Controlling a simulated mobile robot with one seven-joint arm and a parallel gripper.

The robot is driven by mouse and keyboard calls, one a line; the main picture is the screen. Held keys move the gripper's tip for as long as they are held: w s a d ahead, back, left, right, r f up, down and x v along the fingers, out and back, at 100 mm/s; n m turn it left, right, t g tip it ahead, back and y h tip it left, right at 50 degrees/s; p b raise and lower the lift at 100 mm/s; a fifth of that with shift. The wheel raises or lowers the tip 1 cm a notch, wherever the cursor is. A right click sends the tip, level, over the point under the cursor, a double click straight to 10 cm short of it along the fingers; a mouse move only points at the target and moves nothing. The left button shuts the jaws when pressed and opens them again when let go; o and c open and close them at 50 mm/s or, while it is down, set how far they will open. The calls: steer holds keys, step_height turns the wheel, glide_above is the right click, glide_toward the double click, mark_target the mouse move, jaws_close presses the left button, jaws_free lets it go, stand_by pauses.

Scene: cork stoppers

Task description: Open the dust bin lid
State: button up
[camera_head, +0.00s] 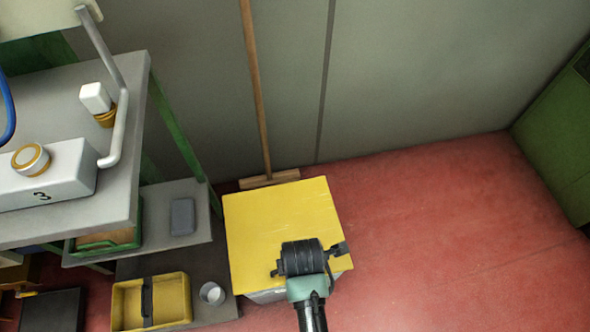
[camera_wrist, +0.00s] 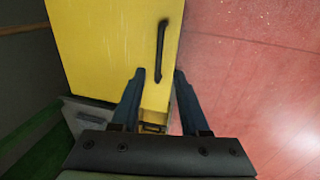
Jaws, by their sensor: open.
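The dust bin has a flat yellow lid (camera_head: 265,222), lying over its grey body (camera_head: 268,296) in the head view. In the wrist view the yellow lid (camera_wrist: 98,45) fills the upper left, with a slim black handle (camera_wrist: 161,52) near its right edge. My gripper (camera_head: 311,260) is over the lid's front part in the head view and hides the handle there. In the wrist view my gripper (camera_wrist: 160,75) is open and empty. Its two fingertips are on either side of the handle's lower end in the picture. I cannot tell how high they are above it.
A wooden broom (camera_head: 255,90) leans on the wall behind the bin. A grey workbench (camera_head: 60,100) and shelf stand at left. A yellow toolbox (camera_head: 150,302) and a small cup (camera_head: 212,293) are beside the bin. Red floor (camera_head: 440,230) at right is clear.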

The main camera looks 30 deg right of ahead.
steer(key=f+b, duration=0.1)
steer(key=f, duration=0.1)
steer(key=w+f, duration=0.1)
steer(key=f, duration=0.2)
steer(key=f+b, duration=0.1)
steer(key=f, duration=0.2)
steer(key=shift+w+d+b, duration=0.25)
steer(key=shift+w+b, duration=0.05)
steer(key=shift+b, duration=0.05)
steer(key=shift+c, duration=0.2)
jaws_close()
steer(key=shift+s, duration=0.1)
stand_by(0.6)
